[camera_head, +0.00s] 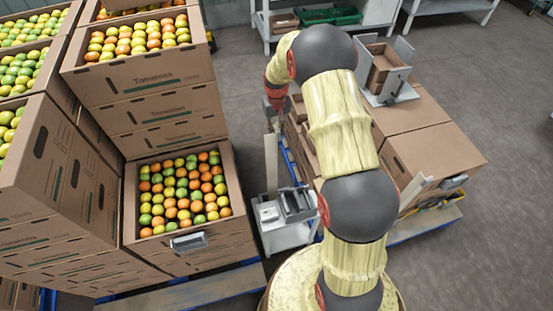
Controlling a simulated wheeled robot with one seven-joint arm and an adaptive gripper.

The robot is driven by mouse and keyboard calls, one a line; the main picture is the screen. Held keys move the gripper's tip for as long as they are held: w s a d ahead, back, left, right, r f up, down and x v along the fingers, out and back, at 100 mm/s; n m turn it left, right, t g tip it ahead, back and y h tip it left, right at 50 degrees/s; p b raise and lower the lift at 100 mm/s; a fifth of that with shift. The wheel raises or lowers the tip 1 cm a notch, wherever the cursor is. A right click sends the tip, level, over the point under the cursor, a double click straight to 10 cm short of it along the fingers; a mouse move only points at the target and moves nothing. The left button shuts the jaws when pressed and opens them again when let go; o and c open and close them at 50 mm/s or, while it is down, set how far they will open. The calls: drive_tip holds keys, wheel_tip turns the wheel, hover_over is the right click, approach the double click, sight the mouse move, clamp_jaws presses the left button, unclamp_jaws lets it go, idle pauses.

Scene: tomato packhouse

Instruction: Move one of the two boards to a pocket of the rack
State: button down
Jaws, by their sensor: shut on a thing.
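My gripper (271,119) points down at the left end of my arm, above the gap between the tomato boxes and the brown cartons. It is shut on a narrow pale board (271,165), which hangs upright below it. A grey slotted holder, which looks like the rack (296,204), stands on a small white stand (285,238) just right of the board's lower end. I cannot tell whether the board touches the stand. A second pale board (416,190) seems to lean at the right, by the cartons; my arm hides the area beside it.
Stacked tomato boxes (165,116) stand close on the left. Brown cartons (430,155) on a blue pallet are at the right, with a grey fixture holding a small box (385,66) on top. A shelf with green trays (330,16) is behind.

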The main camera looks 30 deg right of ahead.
sight(276, 160)
wheel_tip(276, 160, down, 14)
drive_tip(key=b, duration=1.2)
drive_tip(key=shift+r, duration=0.25)
drive_tip(key=shift+f+b, duration=1.75)
drive_tip(key=shift+f, duration=0.95)
drive_tip(key=shift+r, duration=0.2)
drive_tip(key=shift+a+f, duration=0.1)
drive_tip(key=shift+f, duration=0.05)
drive_tip(key=shift+f, duration=0.25)
drive_tip(key=shift+f, duration=0.15)
drive_tip(key=shift+f+b, duration=0.85)
drive_tip(key=shift+f, duration=1.3)
